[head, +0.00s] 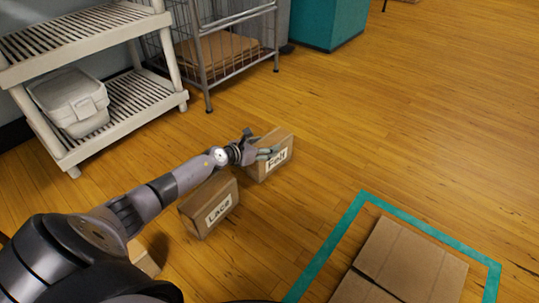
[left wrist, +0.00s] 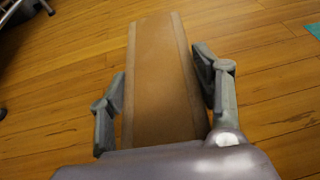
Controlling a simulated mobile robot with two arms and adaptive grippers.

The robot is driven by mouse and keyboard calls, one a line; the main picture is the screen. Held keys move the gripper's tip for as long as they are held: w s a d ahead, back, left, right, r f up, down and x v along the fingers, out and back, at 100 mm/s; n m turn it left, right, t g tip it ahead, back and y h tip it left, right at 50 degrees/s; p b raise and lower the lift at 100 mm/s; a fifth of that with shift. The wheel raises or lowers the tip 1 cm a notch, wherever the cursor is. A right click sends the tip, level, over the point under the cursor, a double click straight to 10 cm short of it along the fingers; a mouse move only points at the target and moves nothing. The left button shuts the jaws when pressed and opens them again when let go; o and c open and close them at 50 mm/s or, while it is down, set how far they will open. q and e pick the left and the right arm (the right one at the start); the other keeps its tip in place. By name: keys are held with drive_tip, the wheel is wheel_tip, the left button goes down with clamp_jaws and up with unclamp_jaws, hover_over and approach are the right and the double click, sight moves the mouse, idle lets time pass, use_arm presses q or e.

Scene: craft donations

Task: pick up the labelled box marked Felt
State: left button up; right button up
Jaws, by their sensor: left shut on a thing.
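The cardboard box labelled Felt (head: 274,163) stands upright on the wooden floor in the head view, its white label facing the lower right. My left gripper (head: 262,154) is at the top of this box, shut on it. In the left wrist view the brown box (left wrist: 163,75) lies between the two fingers of the left gripper (left wrist: 165,95), one finger along each side. From these frames I cannot tell whether the box is lifted off the floor. My right gripper is not in view.
A box labelled Lace (head: 211,203) stands close beside, to the lower left. A teal floor outline (head: 330,243) surrounds a flat cardboard box (head: 412,262). A white slatted shelf (head: 75,37) holding a lidded bin (head: 70,98) and a wire cage (head: 225,50) stand behind. Floor to the right is clear.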

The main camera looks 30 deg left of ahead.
use_arm(q)
drive_tip(key=shift+f, duration=0.15)
clamp_jaws()
idle(0.4)
